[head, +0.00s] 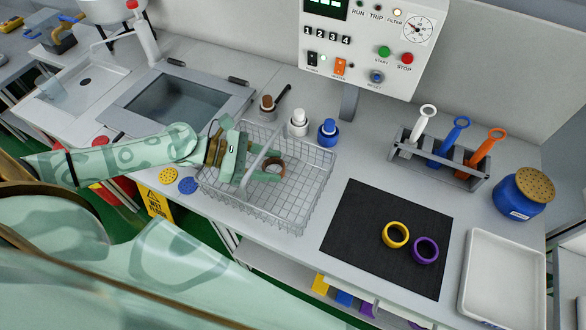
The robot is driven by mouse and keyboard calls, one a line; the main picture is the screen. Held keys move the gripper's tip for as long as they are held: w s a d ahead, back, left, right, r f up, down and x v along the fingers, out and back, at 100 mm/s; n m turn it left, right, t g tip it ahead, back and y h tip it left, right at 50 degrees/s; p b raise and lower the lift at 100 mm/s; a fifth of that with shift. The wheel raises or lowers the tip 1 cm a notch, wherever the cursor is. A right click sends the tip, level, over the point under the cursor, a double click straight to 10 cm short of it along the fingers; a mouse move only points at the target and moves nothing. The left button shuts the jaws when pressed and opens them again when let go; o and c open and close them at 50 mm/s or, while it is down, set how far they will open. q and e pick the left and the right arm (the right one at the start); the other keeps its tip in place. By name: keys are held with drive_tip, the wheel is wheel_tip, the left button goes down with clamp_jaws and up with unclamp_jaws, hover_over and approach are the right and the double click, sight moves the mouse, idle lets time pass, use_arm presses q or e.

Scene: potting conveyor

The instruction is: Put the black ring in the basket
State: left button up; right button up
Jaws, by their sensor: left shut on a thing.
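A grey wire basket (318,190) stands on the counter left of the black mat. My left gripper (268,172) reaches over the basket from the left, its fingers inside the outline of the rim. It is shut on a ring (282,162) that looks dark brown rather than clearly black. Whether the ring touches the basket floor, I cannot tell. I see no other ring that could be the black one. My right gripper is not in view.
A yellow ring (396,235) and a purple ring (425,250) lie on the black mat (360,215). Small bottles (298,124) stand behind the basket. A rack (445,165) holds coloured tools. A white tray (500,285) lies at right, near a blue jar (515,198).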

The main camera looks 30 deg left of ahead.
sight(295, 180)
use_arm(q)
drive_tip(key=x, duration=0.3)
drive_tip(key=shift+d+f, duration=0.2)
drive_tip(key=shift+d, duration=0.05)
drive_tip(key=shift+w+d+f+b, duration=0.15)
drive_tip(key=shift+w+d+f, duration=0.25)
drive_tip(key=shift+d+f, duration=0.2)
drive_tip(key=shift+w+d+f+b, duration=0.15)
drive_tip(key=shift+w+d+f, duration=0.2)
drive_tip(key=shift+d+f, duration=0.25)
drive_tip(key=shift+r, duration=0.1)
drive_tip(key=o, duration=1)
drive_tip(key=shift+c, duration=0.2)
